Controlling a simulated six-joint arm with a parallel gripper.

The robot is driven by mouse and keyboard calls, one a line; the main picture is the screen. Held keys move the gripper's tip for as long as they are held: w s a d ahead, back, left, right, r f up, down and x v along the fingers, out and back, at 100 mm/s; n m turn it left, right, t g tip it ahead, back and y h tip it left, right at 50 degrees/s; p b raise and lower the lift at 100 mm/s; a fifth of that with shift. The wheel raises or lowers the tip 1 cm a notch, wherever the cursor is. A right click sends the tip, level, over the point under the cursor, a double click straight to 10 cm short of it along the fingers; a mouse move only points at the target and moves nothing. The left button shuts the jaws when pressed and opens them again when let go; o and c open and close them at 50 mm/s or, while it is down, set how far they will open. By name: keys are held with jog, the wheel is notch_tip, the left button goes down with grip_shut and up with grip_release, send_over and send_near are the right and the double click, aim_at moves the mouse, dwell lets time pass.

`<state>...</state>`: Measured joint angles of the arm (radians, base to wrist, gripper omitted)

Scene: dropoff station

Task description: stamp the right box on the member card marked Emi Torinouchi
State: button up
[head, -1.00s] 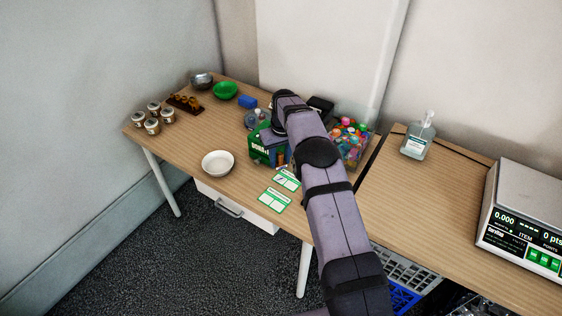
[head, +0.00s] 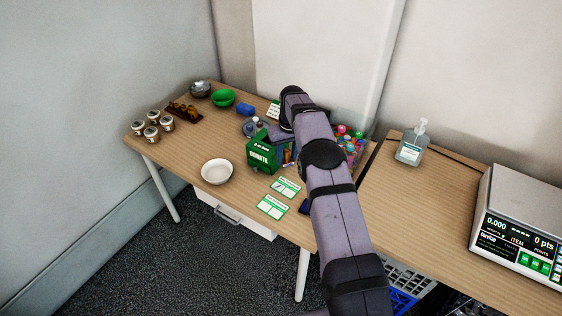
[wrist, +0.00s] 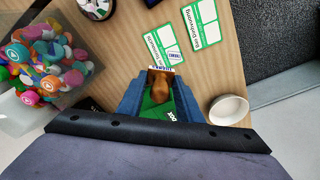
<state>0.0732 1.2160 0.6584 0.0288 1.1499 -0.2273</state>
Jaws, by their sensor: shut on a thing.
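My gripper (wrist: 160,92) is shut on a stamp (wrist: 159,82) with a brown handle. The stamp's pale base points towards the cards and looks just short of the nearer card's edge; its height is unclear. That nearer card (wrist: 155,50), green and white, seems to read Emi Torinouchi, though the print is small. It has a blue mark in one box, the left one in the head view (head: 285,188); its other box looks blank. A second card (wrist: 201,22) lies beside it with blank boxes, nearer the front edge in the head view (head: 272,207). The arm partly hides my gripper there.
A green donation box (head: 259,155) stands behind the cards. A white bowl (head: 217,172) stands left of them. A clear bin of colourful caps (wrist: 20,110) is on the other side. A dark blue object (head: 305,207) lies right of the cards, close to my arm.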

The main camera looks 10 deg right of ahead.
jog(key=s+d+r+m+p, duration=0.1)
jog(key=s+d+r+p, duration=0.5)
jog(key=p, duration=0.1)
jog(key=s+f+n+p, duration=0.1)
jog(key=s+f+p, duration=0.1)
jog(key=s+f, duration=0.5)
jog(key=shift+s+d+f+n, duration=0.15)
jog(key=shift+f+n, duration=0.15)
jog(key=shift+f, duration=0.6)
jog(key=shift+f, duration=0.15)
jog(key=shift+f+b, duration=1.95)
jog(key=shift+f, duration=0.9)
